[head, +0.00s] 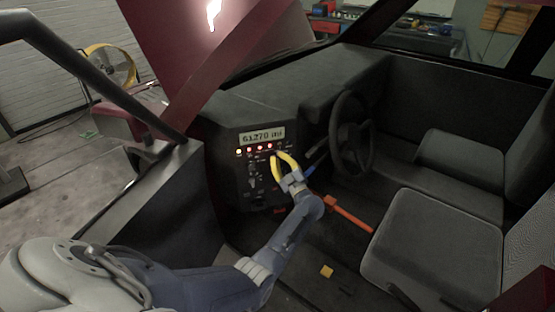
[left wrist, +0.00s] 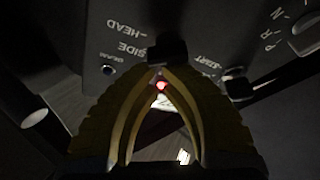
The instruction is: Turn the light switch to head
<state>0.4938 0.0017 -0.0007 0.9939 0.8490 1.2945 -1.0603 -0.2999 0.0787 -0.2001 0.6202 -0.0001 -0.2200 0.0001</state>
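The control panel (head: 262,170) is on the dark dashboard, with a lit number display and a row of small lamps. My left gripper (head: 275,153), with yellow fingers, reaches to the panel just below the lamps. In the left wrist view, the fingertips (left wrist: 163,69) come close together at a black knob (left wrist: 168,51), beside the printed words HEAD and SIDE. The tips overlap the knob's lower edge; I cannot tell whether they grip it. A red glow shows between the fingers. The fingers hide part of the panel in the head view. My right gripper is not in view.
A steering wheel (head: 352,135) stands right of the panel. An orange lever (head: 347,214) lies below it, near the grey seat (head: 430,245). The START knob (left wrist: 238,86) and the P-R-N selector (left wrist: 306,38) are right of the fingers. A yellow pedal (head: 327,271) is on the floor.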

